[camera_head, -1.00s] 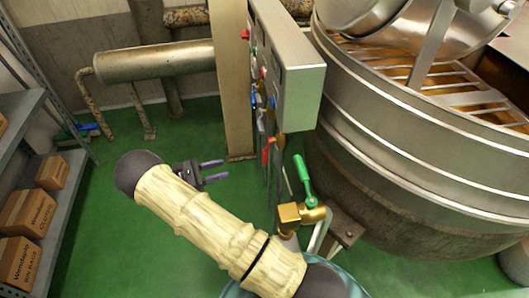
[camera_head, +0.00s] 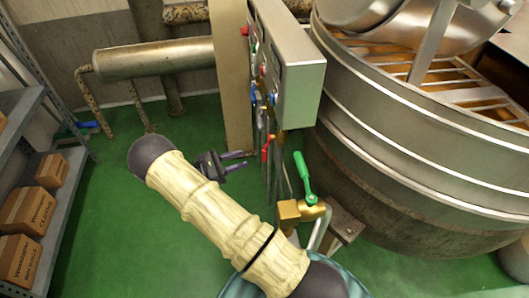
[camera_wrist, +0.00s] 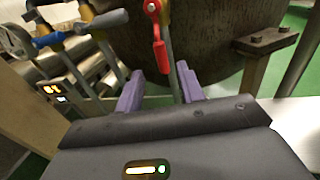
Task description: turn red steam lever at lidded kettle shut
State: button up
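The red lever (camera_wrist: 158,52) hangs down on its valve in the wrist view, just beyond and above my fingertips. It also shows in the head view (camera_head: 266,149), below the control box and left of the kettle. My gripper (camera_wrist: 160,82) is open, its two purple fingers apart with nothing held between them. In the head view my gripper (camera_head: 240,160) points right toward the red lever, with a gap left between them. The large steel kettle (camera_head: 400,150) stands on the right, its metal grate showing on top.
A green lever (camera_head: 303,175) on a brass valve stands right of the red one. A grey control box (camera_head: 297,85) overhangs the valves. Shelves with boxes (camera_head: 30,213) stand far left; green floor between is clear.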

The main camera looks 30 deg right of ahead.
aim_at(265, 151)
jog(key=d, duration=0.6)
jog(key=s+d, duration=0.1)
jog(key=d, duration=0.3)
jog(key=shift+b, duration=0.4)
grip_shut()
